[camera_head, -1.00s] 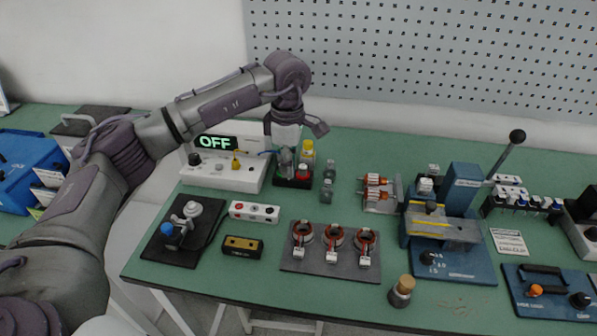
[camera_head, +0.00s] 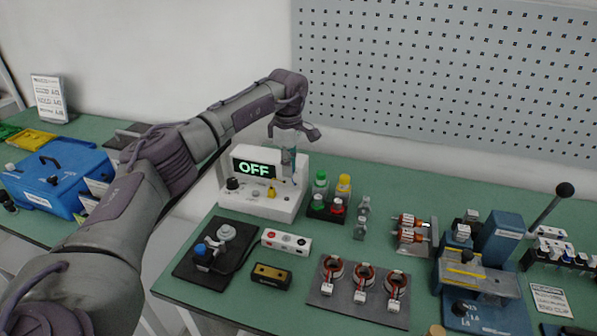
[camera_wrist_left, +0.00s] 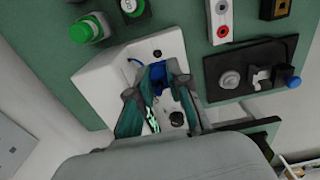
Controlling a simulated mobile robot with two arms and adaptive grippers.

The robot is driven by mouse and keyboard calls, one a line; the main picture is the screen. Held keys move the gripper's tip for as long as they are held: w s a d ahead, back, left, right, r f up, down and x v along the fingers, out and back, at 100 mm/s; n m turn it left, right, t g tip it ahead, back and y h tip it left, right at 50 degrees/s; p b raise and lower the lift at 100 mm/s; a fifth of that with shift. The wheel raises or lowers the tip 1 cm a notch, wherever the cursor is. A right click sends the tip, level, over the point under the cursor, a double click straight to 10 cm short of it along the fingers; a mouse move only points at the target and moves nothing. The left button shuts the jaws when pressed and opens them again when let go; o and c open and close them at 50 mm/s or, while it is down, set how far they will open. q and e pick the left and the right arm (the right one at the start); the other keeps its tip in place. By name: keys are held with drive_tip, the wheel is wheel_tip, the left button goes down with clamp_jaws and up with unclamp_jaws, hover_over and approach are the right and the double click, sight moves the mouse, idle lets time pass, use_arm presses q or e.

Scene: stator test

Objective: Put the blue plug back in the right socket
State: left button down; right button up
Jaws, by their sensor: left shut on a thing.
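The white tester box (camera_head: 262,207) with a lit green "OFF" display (camera_head: 254,168) stands at the back left of the bench. My left gripper (camera_head: 288,176) points down over the right end of its sloped panel. In the left wrist view, the gripper (camera_wrist_left: 157,98) is shut on the blue plug (camera_wrist_left: 155,76), which lies between its fingers close to the panel. A dark round socket (camera_wrist_left: 157,53) shows just beyond the plug, and a blue cable loops beside it. I cannot tell whether the plug touches a socket. A yellow plug (camera_head: 271,191) sits on the panel. My right gripper is out of view.
In front are a small box with red and black sockets (camera_head: 287,242) and a dark plate with a blue knob (camera_head: 203,250). The pegboard wall rises behind.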

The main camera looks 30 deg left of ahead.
use_arm(q)
drive_tip(key=shift+w+a, duration=0.3)
drive_tip(key=shift+a, duration=0.35)
drive_tip(key=shift+f, duration=0.15)
drive_tip(key=shift+f+b, duration=1.35)
drive_tip(key=shift+f, duration=2.1)
drive_tip(key=shift+f, duration=0.25)
drive_tip(key=shift+f, duration=0.85)
drive_tip(key=c, duration=1)
unclamp_jaws()
